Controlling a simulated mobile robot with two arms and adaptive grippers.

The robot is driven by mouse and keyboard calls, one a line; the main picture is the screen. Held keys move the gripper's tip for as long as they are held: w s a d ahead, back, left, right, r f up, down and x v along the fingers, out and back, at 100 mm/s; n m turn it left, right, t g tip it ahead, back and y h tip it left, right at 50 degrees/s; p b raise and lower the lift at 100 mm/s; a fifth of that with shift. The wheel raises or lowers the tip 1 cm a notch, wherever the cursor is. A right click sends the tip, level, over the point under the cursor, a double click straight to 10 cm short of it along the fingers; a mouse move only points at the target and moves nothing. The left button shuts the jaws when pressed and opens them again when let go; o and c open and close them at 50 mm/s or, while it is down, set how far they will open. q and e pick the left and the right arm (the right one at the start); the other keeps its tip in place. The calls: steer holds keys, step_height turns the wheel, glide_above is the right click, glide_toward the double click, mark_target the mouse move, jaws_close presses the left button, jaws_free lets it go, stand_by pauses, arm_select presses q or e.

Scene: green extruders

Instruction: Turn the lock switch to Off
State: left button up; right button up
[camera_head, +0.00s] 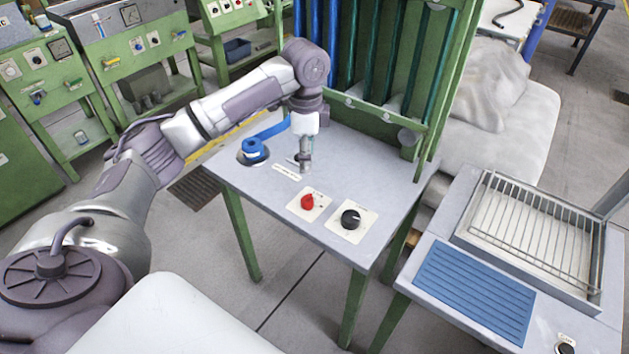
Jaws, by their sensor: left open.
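My left gripper (305,168) comes down from above onto the grey tabletop (330,165) of the green-legged stand. It is open, and its fingers point down. A small dark switch (293,160) with a white label strip (286,172) sits right beside the fingers, partly hidden by them. I cannot tell whether they touch it or which way it is turned. A red knob (307,202) and a black knob (351,219), each on a pale plate, are nearer the front edge. Their markings are too small to read. My right gripper is out of view.
A blue handle-like part (253,150) stands at the tabletop's left edge. A green frame with upright tubes (385,60) rises behind. At right, a lower table holds a wire-rack tray (530,235) and a blue ribbed mat (475,290). Green machines (135,50) stand at left.

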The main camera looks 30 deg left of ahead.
mark_target(308, 195)
arm_select(q)
steer(key=f, duration=1.3)
steer(key=shift+s+d+f, duration=0.1)
steer(key=shift+s+f, duration=0.1)
steer(key=shift+s, duration=0.15)
jaws_close()
steer(key=shift+r+m+p, duration=0.25)
steer(key=shift+m+p, duration=0.75)
steer(key=shift+p, duration=0.25)
steer(key=m+p, duration=0.2)
steer(key=shift+m, duration=0.3)
steer(key=m+p, duration=0.2)
steer(key=m, duration=0.1)
steer(key=shift+d+f, duration=0.1)
steer(key=shift+w+f+m+p, duration=0.1)
steer(key=shift+m+p, duration=0.4)
steer(key=shift+m, duration=1.6)
steer(key=shift+y, duration=0.3)
